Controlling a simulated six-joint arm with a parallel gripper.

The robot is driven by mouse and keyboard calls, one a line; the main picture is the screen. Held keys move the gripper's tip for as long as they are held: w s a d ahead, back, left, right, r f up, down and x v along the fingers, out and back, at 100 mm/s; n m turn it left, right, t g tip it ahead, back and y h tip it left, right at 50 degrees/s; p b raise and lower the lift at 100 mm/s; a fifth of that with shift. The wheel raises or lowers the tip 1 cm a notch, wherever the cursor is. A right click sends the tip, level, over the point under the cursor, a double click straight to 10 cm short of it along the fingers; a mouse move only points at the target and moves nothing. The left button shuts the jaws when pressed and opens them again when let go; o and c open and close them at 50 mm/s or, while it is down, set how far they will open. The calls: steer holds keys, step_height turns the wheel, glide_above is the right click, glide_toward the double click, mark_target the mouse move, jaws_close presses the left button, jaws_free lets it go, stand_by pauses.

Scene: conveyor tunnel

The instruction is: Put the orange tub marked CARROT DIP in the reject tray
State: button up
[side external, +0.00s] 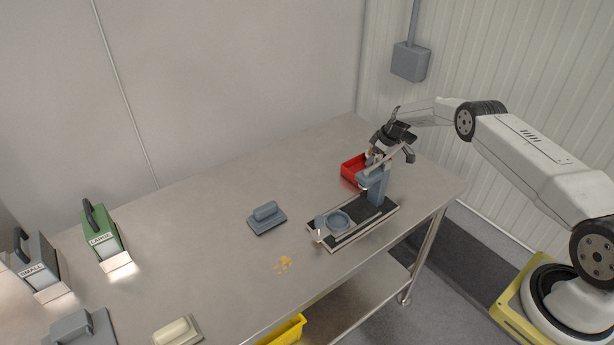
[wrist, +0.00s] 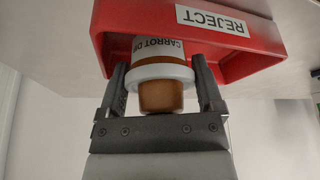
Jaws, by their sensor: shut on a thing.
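The orange tub marked CARROT DIP (wrist: 160,95) has a white band and a white label, and it sits between my two fingers in the wrist view. My gripper (wrist: 162,78) is shut on it. The red reject tray (wrist: 232,62) is right beyond the tub, with a white REJECT label that reads upside down. In the side view the tray (side external: 350,171) stands near the table's back right, and my gripper (side external: 374,157) is at its right end, low over it. I cannot tell whether the tub touches the tray.
A blue-grey device on a dark base (side external: 375,215) stands close in front of the tray. A grey-blue block with a handle (side external: 267,218) lies mid-table near orange crumbs (side external: 283,263). Green LARGE (side external: 103,238) and grey SMALL (side external: 42,270) holders stand at left.

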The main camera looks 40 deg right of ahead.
steer(key=shift+f, duration=0.1)
steer(key=o, duration=1.2)
steer(key=shift+c, duration=0.2)
steer(key=shift+v, duration=1.05)
steer(key=v, duration=1)
steer(key=shift+a, duration=0.1)
